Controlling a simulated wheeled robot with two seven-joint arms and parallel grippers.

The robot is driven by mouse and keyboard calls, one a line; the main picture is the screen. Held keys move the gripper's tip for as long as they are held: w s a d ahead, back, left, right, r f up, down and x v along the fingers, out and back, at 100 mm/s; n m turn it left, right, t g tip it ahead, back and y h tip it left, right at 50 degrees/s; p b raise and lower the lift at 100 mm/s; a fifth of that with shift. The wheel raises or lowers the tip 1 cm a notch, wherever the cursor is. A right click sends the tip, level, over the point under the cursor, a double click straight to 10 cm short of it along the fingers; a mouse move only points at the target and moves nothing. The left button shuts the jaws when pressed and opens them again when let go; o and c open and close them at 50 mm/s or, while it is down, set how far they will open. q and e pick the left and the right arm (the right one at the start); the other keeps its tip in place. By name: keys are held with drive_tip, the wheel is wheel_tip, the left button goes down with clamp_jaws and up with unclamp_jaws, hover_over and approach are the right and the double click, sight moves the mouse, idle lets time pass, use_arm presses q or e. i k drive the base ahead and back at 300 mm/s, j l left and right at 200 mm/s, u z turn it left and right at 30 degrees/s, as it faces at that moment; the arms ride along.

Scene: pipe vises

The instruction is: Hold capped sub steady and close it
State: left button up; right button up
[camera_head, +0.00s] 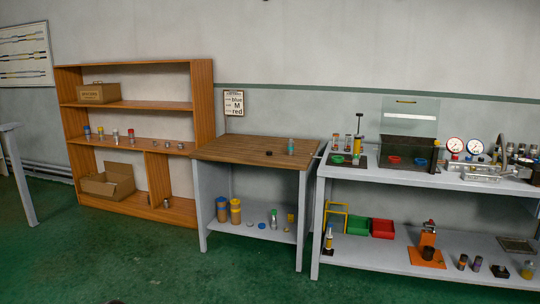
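I cannot tell for sure which thing is the capped sub. A small upright cylinder with a teal upper part (291,146) stands near the right of the wooden-topped table (235,147). A small dark ring or cap (269,153) lies apart from it, to its left. Several small cylinders, some with coloured tops such as blue (87,132) and red (131,136), stand on the middle shelf of the wooden bookcase. They are too small to make out in detail. Neither of my grippers is in view.
The wooden bookcase (205,102) stands left, with cardboard boxes (98,93). A grey bench (400,176) at right holds gauges (455,145), a clear-lidded tank (408,150) and bins (383,228) below. A notice (234,102) hangs behind the table. Green floor in front is free.

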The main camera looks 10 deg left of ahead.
sight(290, 143)
drive_tip(key=i+j+u, duration=0.35)
drive_tip(key=i, duration=0.15)
drive_tip(key=i+u, duration=0.3)
drive_tip(key=i, duration=0.25)
drive_tip(key=i+j, duration=0.1)
drive_tip(key=i, duration=0.4)
drive_tip(key=i+z, duration=0.1)
drive_tip(key=i, duration=0.35)
drive_tip(key=i+j+z, duration=0.1)
drive_tip(key=i, duration=0.4)
drive_tip(key=i+j+z, duration=0.2)
drive_tip(key=i+z, duration=0.25)
drive_tip(key=i+j+z, duration=0.3)
drive_tip(key=z, duration=0.15)
drive_tip(key=i+j+z, duration=0.25)
drive_tip(key=j+z, duration=0.2)
drive_tip(key=i+j+z, duration=0.2)
drive_tip(key=j+z, duration=0.25)
